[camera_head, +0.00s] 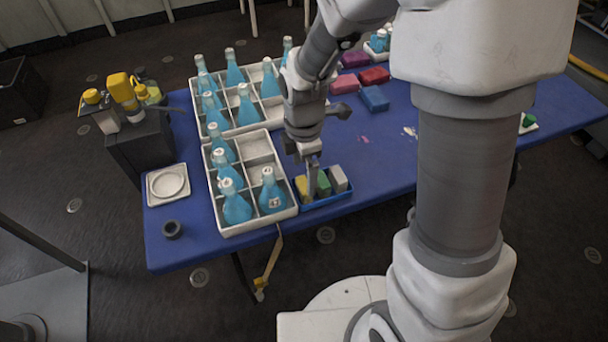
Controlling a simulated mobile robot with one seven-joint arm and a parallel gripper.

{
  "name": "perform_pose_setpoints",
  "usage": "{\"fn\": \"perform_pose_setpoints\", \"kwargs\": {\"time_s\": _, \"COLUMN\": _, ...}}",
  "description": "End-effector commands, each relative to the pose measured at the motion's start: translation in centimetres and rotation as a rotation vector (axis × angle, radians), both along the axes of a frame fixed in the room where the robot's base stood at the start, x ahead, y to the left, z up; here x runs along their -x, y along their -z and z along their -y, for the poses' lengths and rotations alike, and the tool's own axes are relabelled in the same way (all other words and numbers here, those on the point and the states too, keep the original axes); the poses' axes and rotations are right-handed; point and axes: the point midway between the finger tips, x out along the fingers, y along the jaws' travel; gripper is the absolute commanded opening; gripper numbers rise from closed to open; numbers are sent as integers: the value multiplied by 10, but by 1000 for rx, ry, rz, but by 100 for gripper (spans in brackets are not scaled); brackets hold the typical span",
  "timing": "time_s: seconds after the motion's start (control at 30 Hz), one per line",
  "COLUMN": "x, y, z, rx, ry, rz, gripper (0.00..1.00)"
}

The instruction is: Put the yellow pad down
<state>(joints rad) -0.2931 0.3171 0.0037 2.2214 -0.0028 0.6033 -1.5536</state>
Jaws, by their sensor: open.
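The yellow pad (302,189) stands at the left end of a small blue tray (331,199) near the table's front edge. A green pad (323,184) and a grey pad (338,178) stand beside it in the same tray. My gripper (312,180) points down at the tray, with its fingertips between the yellow pad and the green pad. It is open. The fingers partly hide the pads, and I cannot tell whether a finger touches the yellow pad.
White divided crates (262,224) with several blue bottles stand left of the tray. A white dish (168,184) and a dark ring (172,229) lie at the left. Red, purple and blue pads (374,98) lie farther back.

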Motion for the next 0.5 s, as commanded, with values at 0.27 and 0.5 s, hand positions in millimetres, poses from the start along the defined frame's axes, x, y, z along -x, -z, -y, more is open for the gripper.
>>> {"fn": "perform_pose_setpoints", "kwargs": {"time_s": 0.27, "x": -1, "y": -61, "z": 0, "rx": -1, "ry": 2, "rz": 4, "gripper": 97}}
{"fn": "perform_pose_setpoints", "kwargs": {"time_s": 0.5, "x": 0, "y": -81, "z": 0, "rx": 0, "ry": 2, "rz": 1, "gripper": 97}}
